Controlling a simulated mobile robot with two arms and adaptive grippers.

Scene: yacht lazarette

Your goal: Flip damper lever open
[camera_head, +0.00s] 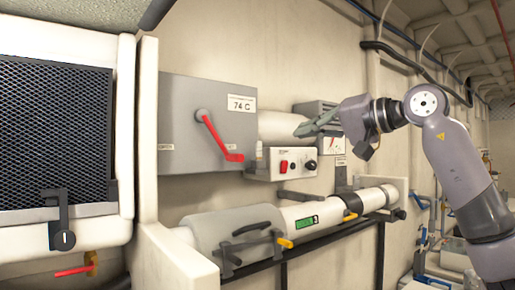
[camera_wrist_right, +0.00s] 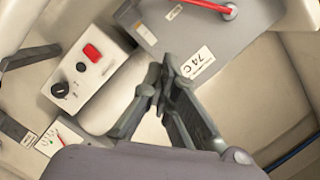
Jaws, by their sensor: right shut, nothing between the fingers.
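A red lever (camera_head: 216,136) is mounted on a grey box (camera_head: 190,95) on the wall. Its round grey pivot is at the upper left and its arm slopes down to the right, ending at a red grip. The box has a "74 C" label. In the wrist view, part of the red lever (camera_wrist_right: 200,5) shows at the top edge; its grip end is cut off. My right gripper (camera_head: 300,131) is shut and empty, to the right of the box and apart from the lever. Its fingertips meet in the wrist view (camera_wrist_right: 162,72). My left gripper is out of view.
A white control box (camera_head: 284,163) with a red switch and black knob sits right of and below the grey box. A white pipe (camera_head: 318,217) with black and yellow latches runs below. A dark grille (camera_head: 55,130) with a black latch stands at left.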

